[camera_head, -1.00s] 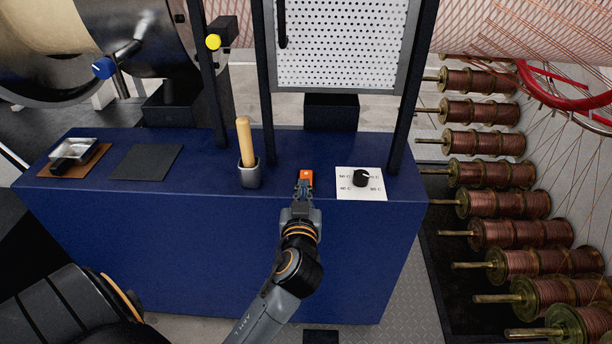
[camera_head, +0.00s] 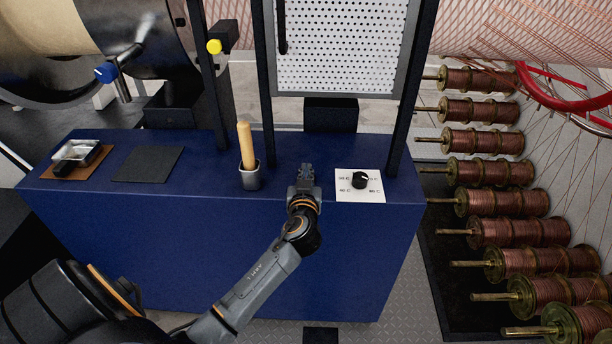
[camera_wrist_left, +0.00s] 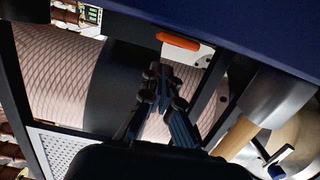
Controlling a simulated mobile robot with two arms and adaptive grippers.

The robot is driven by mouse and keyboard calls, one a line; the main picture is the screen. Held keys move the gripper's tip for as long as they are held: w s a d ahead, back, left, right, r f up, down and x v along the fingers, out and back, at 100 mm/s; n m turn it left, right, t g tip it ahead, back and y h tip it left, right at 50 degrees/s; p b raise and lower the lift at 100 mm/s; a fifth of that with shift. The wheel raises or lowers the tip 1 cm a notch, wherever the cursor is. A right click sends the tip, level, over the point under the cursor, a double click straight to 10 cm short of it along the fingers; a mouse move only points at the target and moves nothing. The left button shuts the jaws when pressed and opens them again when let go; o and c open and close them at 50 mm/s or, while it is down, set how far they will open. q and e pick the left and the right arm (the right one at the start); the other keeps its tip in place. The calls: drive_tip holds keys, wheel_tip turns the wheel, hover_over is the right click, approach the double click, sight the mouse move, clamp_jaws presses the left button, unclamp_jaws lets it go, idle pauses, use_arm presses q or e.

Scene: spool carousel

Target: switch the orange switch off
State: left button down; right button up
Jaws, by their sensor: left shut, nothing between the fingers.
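The orange switch (camera_wrist_left: 178,42) shows in the left wrist view as an orange strip near the edge of the blue surface, just beyond my fingertips. In the head view it is hidden behind my left gripper, so its on or off position cannot be told. My left gripper (camera_head: 307,169) is over the front part of the blue bench top (camera_head: 215,150), between the wooden handle and the dial. In the left wrist view its fingers (camera_wrist_left: 162,72) are together and empty, pointing toward the switch. Whether they touch it is unclear. My right gripper is not in view.
A wooden handle (camera_head: 245,145) stands in a grey cup (camera_head: 250,178) left of my gripper. A black dial (camera_head: 360,180) on a white plate (camera_head: 345,195) is to the right. Dark posts (camera_head: 403,110) rise behind. A black mat (camera_head: 148,164) lies further left.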

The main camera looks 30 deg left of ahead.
use_arm(q)
drive_tip(key=shift+w+a+f, duration=0.1)
drive_tip(key=shift+f, duration=0.95)
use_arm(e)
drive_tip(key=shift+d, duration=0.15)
